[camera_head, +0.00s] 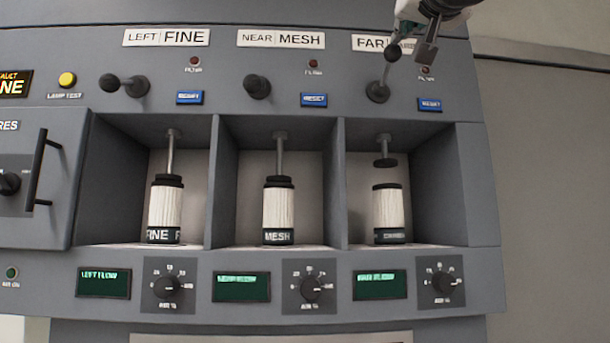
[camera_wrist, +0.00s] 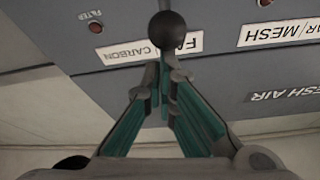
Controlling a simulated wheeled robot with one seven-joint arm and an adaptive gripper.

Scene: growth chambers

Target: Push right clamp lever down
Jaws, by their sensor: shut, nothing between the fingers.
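The right clamp lever (camera_head: 384,77) stands up from its pivot on the panel, its black ball knob at the top, partly in front of the FAR label. In the wrist view the ball knob (camera_wrist: 169,31) shows just beyond my fingertips. My gripper (camera_head: 424,52) is shut and empty, close beside the knob on its right; I cannot tell whether they touch. Its closed fingers also show in the wrist view (camera_wrist: 164,85). In the right bay the clamp plunger (camera_head: 385,162) is raised, with a gap above the white filter cartridge (camera_head: 389,209).
The middle lever (camera_head: 257,86) and left lever (camera_head: 124,84) are on the same panel; their plungers sit on the MESH cartridge (camera_head: 278,208) and FINE cartridge (camera_head: 164,208). A blue reset button (camera_head: 430,104) is right of the right lever's pivot. Open space lies right of the cabinet.

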